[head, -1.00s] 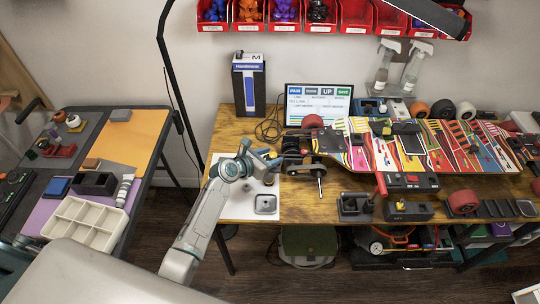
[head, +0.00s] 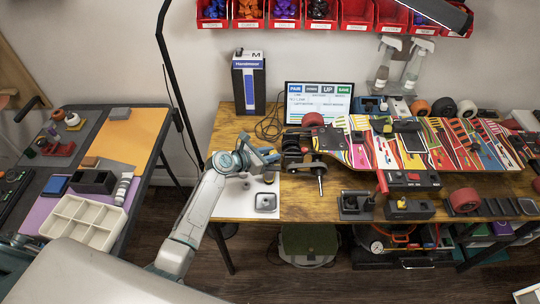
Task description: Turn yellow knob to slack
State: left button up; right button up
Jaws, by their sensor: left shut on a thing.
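The colourful skateboard (head: 380,150) lies across the wooden bench, with its dark truck and drive parts (head: 296,146) at its left end. My left gripper (head: 274,160) is at the left side of these parts, just above the white mat (head: 240,204). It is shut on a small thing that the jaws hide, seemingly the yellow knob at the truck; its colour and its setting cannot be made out. A separate small yellow piece (head: 402,204) shows on a black block at the front of the bench. My right gripper is not in view.
A square metal dish (head: 265,202) sits on the mat below my gripper. A screen (head: 318,104) and a blue-and-black box (head: 249,84) stand behind. A red-handled tool (head: 382,184) stands in front of the board. A side table with a white sorting tray (head: 84,222) is at left.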

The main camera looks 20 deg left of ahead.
pick_arm(q)
jog(key=shift+w+a+f+m+g+h+b, duration=0.1)
jog(key=shift+m+g+h+b, duration=0.15)
jog(key=shift+m+g+h, duration=0.2)
jog(key=shift+w+a+m+g+h+b, duration=0.1)
jog(key=shift+m+g+h+b, duration=0.2)
jog(key=shift+m, duration=0.25)
jog(key=shift+m+g+h+b, duration=0.35)
jog(key=shift+m+g+h, duration=0.6)
jog(key=shift+m+g, duration=0.15)
jog(key=o, duration=1)
jog(key=b+v, duration=0.2)
jog(key=v, duration=0.8)
jog(key=shift+s+a+r, duration=0.1)
jog(key=shift+a+r, duration=0.2)
jog(key=shift+a, duration=0.05)
